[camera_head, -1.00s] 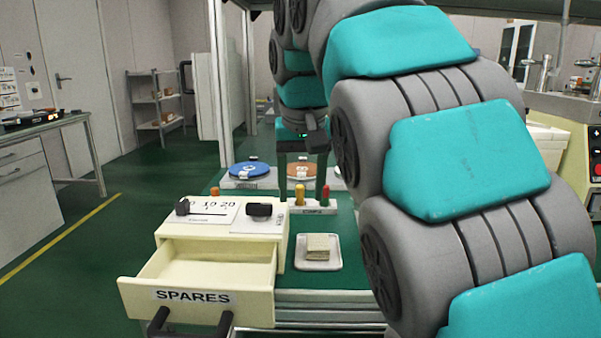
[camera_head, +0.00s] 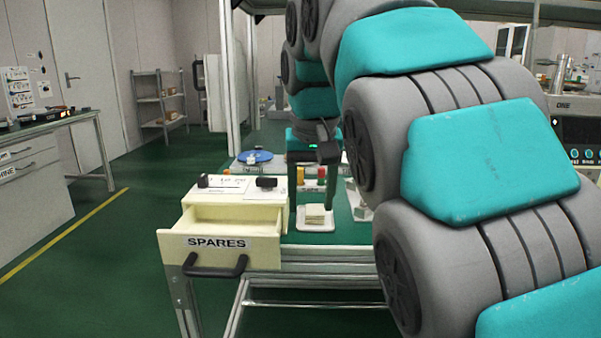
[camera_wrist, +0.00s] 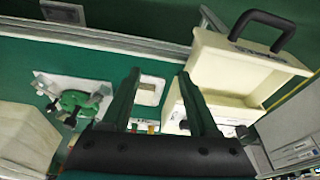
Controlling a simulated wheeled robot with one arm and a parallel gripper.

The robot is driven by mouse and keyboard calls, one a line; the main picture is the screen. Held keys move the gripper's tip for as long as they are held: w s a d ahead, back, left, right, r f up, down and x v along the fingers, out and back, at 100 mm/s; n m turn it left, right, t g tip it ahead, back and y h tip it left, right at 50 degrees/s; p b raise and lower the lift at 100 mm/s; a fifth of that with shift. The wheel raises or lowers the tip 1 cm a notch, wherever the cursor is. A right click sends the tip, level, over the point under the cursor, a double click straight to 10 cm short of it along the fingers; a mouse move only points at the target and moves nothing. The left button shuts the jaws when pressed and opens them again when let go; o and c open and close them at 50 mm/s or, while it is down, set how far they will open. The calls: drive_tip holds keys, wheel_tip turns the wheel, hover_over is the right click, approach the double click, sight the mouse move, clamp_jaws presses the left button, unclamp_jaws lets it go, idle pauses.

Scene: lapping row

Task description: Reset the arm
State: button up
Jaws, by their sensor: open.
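My arm reaches forward over the green-topped bench. My gripper (camera_head: 315,190) points down with its two dark green fingers apart and nothing between them. It also shows in the wrist view (camera_wrist: 160,76), with both fingers spread. In the head view the fingers hang in front of or above the back of the bench; their exact height I cannot tell. My upper arm links hide the bench's right part.
The SPARES drawer (camera_head: 216,243) stands pulled out towards me and looks empty. A small white tray (camera_head: 316,226) with a stack of pads lies right of it. A blue disc (camera_head: 254,156) is at the back. A green clamp-like fixture (camera_wrist: 78,101) shows in the wrist view. Green floor lies clear at left.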

drive_tip(key=s+d+f+m+g, duration=0.1)
drive_tip(key=s+d+f+g, duration=0.1)
drive_tip(key=s+d+f, duration=0.95)
drive_tip(key=s+d+f+g, duration=0.1)
drive_tip(key=s+f+g, duration=0.1)
drive_tip(key=s+f, duration=1.5)
drive_tip(key=shift+s+d+g, duration=0.3)
drive_tip(key=shift+s+d, duration=0.1)
drive_tip(key=shift+s, duration=0.2)
drive_tip(key=shift+r, duration=0.1)
drive_tip(key=shift+c, duration=0.3)
